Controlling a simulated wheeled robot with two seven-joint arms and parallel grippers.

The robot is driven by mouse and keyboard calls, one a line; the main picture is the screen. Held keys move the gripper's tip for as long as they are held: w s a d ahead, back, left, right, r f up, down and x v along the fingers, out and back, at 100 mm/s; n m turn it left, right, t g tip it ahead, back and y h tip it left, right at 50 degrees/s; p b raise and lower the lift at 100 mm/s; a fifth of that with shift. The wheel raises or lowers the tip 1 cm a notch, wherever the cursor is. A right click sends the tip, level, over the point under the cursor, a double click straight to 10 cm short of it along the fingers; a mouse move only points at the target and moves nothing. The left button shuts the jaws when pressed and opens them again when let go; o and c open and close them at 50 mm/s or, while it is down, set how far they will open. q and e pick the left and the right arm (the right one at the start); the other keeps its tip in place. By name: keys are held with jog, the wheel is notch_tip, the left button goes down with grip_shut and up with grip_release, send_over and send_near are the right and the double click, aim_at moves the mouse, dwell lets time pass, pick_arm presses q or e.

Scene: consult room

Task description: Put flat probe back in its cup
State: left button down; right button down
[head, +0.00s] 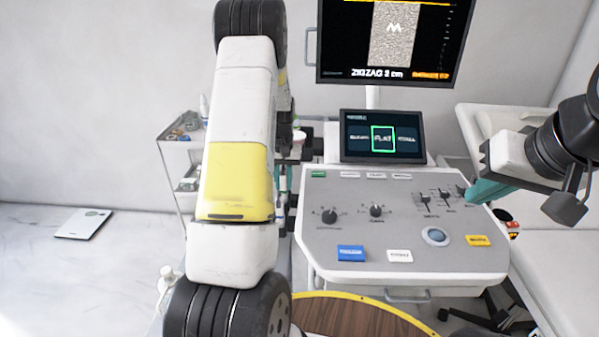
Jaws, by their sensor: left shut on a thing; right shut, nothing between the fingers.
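My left arm rises through the middle of the view and bends down behind its own white and yellow link. My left gripper (284,178) shows only as a narrow dark strip beside that link, at the console's left edge. It is shut on a slim thing, likely the flat probe, mostly hidden. A small pale cup-like thing (298,137) shows just right of the arm, left of the small screen; I cannot tell whether it is the flat probe's cup. My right gripper (486,160) is at the console's right side, shut and empty.
The control console (400,258) has knobs, sliders and coloured buttons. Its small screen (383,137) has the middle "FLAT" box outlined green. A large monitor (390,75) hangs above. A white trolley (172,140) stands left. A white couch (565,265) is right.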

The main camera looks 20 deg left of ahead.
pick_arm(q)
jog(key=shift+f, duration=0.3)
dwell(0.5)
jog(key=c, duration=1.1)
grip_release()
jog(key=shift+c, duration=0.2)
